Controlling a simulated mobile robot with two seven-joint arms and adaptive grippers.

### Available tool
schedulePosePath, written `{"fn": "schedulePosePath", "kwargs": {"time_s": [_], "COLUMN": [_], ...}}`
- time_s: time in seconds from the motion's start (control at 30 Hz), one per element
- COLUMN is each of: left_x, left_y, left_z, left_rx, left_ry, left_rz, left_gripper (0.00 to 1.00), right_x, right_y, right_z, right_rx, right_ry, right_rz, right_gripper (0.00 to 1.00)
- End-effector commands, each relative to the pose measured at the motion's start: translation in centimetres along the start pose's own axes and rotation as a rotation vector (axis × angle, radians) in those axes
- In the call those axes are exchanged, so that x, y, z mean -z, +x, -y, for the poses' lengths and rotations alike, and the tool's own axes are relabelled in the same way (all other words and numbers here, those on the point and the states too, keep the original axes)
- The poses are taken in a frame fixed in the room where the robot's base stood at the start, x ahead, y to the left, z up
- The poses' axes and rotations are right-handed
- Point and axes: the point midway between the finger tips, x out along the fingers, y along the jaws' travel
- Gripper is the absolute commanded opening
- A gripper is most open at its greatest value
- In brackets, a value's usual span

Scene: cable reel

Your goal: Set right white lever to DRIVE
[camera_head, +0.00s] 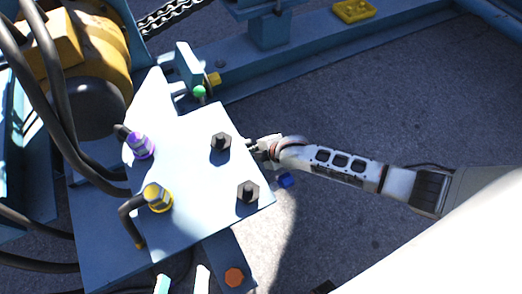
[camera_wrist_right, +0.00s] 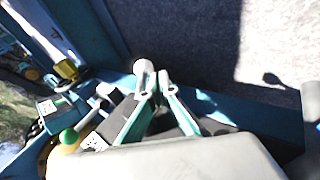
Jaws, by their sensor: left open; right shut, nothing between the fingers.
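In the right wrist view, a white ball-knobbed lever (camera_wrist_right: 144,67) stands right at the tips of my right gripper (camera_wrist_right: 158,83). Its two teal fingers are close together, with nothing held between them; I cannot tell whether they touch the knob. A second pale knobbed lever (camera_wrist_right: 104,90) is to the left. No DRIVE label is readable. Two pale fingertips of my left gripper (camera_head: 182,283) show spread apart at the bottom edge.
The plate carries dark fittings (camera_head: 221,142), a purple fitting (camera_head: 141,146) and a yellow fitting (camera_head: 157,196) with black hoses. A green knob (camera_head: 199,91) stands behind it and shows in the wrist view (camera_wrist_right: 69,137). Blue frame beams (camera_head: 300,55) run behind; open ground lies right.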

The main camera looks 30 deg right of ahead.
Motion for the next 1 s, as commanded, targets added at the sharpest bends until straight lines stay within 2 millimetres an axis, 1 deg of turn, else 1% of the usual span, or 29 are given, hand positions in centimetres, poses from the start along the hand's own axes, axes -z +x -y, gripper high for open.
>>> {"fn": "schedulePosePath", "kwargs": {"time_s": [0.03, 0.2, 0.3, 0.43, 0.6, 1.0], "left_x": [0.0, 0.0, 0.0, 0.0, 0.0, 0.0], "left_y": [0.0, 0.0, 0.0, 0.0, 0.0, 0.0], "left_z": [0.0, 0.0, 0.0, 0.0, 0.0, 0.0], "left_rx": [0.0, -0.001, -0.001, -0.001, -0.001, -0.001], "left_ry": [0.0, 0.0, 0.0, 0.001, 0.0, 0.001], "left_rz": [0.0, 0.0, 0.0, 0.0, 0.0, 0.0], "left_gripper": [0.51, 0.51, 0.51, 0.51, 0.51, 0.51], "right_x": [-0.1, -0.1, 0.0, 0.0, 0.0, 0.0], "right_y": [-0.8, -3.3, -4.5, -5.7, -6.4, -6.5], "right_z": [0.1, 0.1, 0.1, 0.0, 0.0, 0.0], "right_rx": [0.0, 0.0, 0.0, 0.0, 0.0, 0.0], "right_ry": [-0.001, 0.0, -0.001, 0.0, -0.001, 0.0], "right_rz": [0.0, -0.001, -0.001, -0.001, 0.001, 0.0], "right_gripper": [0.0, 0.0, 0.0, 0.0, 0.0, 0.0]}}
